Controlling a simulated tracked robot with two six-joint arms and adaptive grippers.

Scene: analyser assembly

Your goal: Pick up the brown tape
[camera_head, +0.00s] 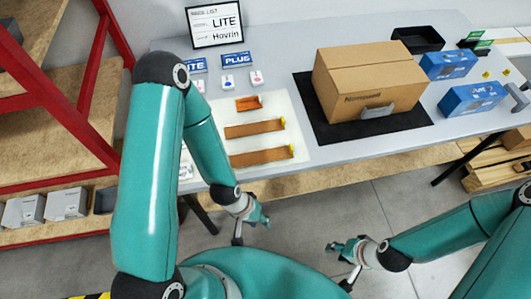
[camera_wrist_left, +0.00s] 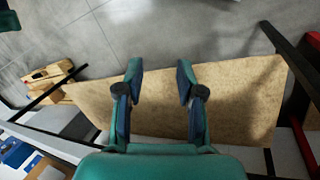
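Three brown pieces lie on a white mat (camera_head: 286,110) on the table: a short orange-brown one (camera_head: 248,104) at the back, and two longer brown strips with yellow right ends, one in the middle (camera_head: 253,129) and one at the front (camera_head: 260,156). I cannot tell which of them is the brown tape. My left gripper (camera_head: 253,229) hangs in front of the table edge, apart from the pieces. In the left wrist view its fingers (camera_wrist_left: 160,94) are spread and empty. My right gripper (camera_head: 341,264) is in front of the table, further right, fingers apart and empty.
A cardboard box (camera_head: 350,75) stands on a black mat (camera_head: 410,130). Blue boxes (camera_head: 472,98) and a black tray (camera_head: 418,38) are at the right. A sign (camera_head: 214,24) stands at the back. A red-framed shelf (camera_head: 75,115) is at the left. A wooden shelf board (camera_wrist_left: 245,100) lies below.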

